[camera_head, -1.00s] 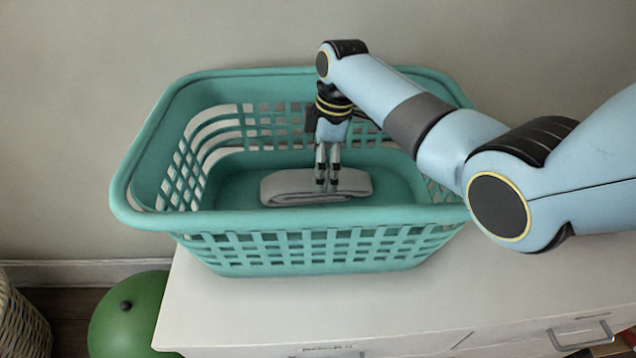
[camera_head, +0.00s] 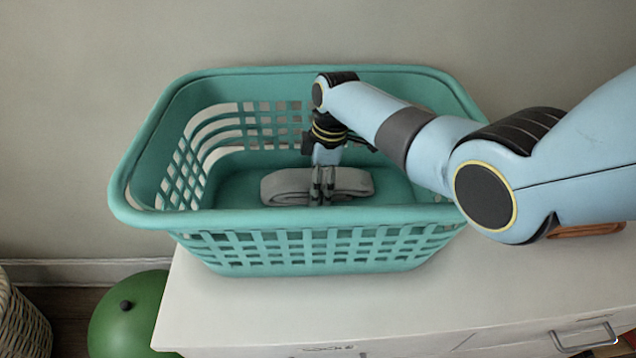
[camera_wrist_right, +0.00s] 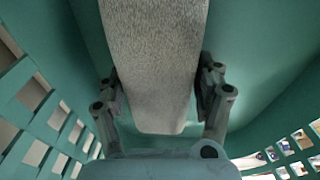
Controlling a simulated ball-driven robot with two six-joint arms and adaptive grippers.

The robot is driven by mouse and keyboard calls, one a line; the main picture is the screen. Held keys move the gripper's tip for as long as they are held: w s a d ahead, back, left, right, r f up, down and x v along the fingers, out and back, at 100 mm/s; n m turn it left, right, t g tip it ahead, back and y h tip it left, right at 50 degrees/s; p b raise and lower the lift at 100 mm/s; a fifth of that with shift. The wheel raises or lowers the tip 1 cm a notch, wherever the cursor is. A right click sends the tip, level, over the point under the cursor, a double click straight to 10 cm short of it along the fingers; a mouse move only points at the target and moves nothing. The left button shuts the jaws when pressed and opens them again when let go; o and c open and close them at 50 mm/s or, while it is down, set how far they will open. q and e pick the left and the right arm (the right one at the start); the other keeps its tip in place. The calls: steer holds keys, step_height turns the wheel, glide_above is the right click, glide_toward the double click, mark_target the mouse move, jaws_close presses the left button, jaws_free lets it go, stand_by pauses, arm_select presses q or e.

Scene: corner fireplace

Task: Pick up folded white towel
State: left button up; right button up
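The folded towel (camera_head: 288,186), pale grey-white, lies inside the teal laundry basket (camera_head: 285,216). In the right wrist view the towel (camera_wrist_right: 152,60) runs lengthwise between my right gripper's fingers. My right gripper (camera_head: 321,190) reaches down into the basket at the towel's middle. In the wrist view its pads (camera_wrist_right: 160,90) press against both long sides of the towel, so it looks shut on it. In the head view the towel appears to be still low in the basket, and its underside is hidden. My left gripper is not in view.
The basket's slatted walls surround the gripper closely. It stands on a white dresser (camera_head: 400,310) against a plain wall. A green ball (camera_head: 125,315) and a wicker basket (camera_head: 22,325) are on the floor at left.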

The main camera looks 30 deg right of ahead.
steer(key=c, duration=0.5)
